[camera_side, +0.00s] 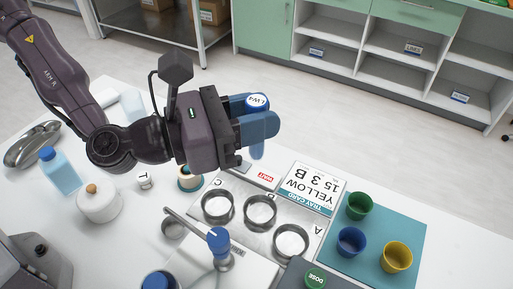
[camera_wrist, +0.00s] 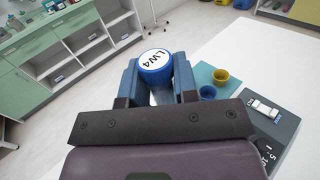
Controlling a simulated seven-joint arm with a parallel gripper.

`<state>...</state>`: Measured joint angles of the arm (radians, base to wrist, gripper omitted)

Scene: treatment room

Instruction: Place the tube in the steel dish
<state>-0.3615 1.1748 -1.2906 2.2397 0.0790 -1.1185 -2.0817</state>
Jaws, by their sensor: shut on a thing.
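My gripper (camera_side: 256,120) is shut on a clear tube with a blue cap marked LW4 (camera_side: 257,101). The tube hangs upright between the blue fingers, above the table, its lower end (camera_side: 257,151) showing below them. In the wrist view the blue cap (camera_wrist: 155,62) sits between the two fingers, and the tube's body is mostly hidden under it. A shiny steel dish (camera_side: 33,146) lies at the far left of the table in the side view, well apart from my gripper. It is not visible in the wrist view.
Green, blue and yellow cups (camera_side: 397,257) stand on a teal mat. A blue-capped bottle (camera_side: 61,172) and white pot (camera_side: 98,204) stand near the dish.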

